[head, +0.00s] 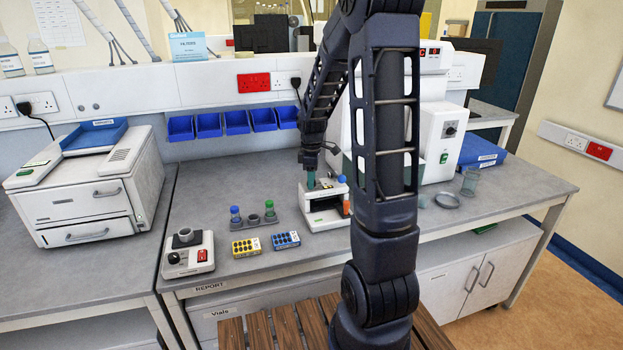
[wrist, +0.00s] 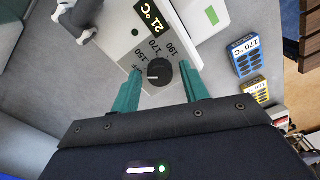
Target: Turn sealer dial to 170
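The sealer (head: 325,211) is a small white machine on the bench, partly behind my arm in the head view. Its black round dial (wrist: 158,72) shows in the wrist view on a light panel, with printed marks including 150, 170 and 190 along its upper side. The dial's white pointer line lies on its left, away from the 170 mark. A black display (wrist: 153,15) reads 21 °C. My gripper (wrist: 160,70) is open, its teal fingers on either side of the dial with a small gap at each side. In the head view my gripper (head: 311,180) is over the sealer.
A blue pack (head: 286,240) labelled 170 °C and a yellow pack (head: 246,247) lie in front. A vial rack (head: 253,223) with blue- and green-capped vials stands left of the sealer. A small device with a knob (head: 188,254) is at the bench's left front.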

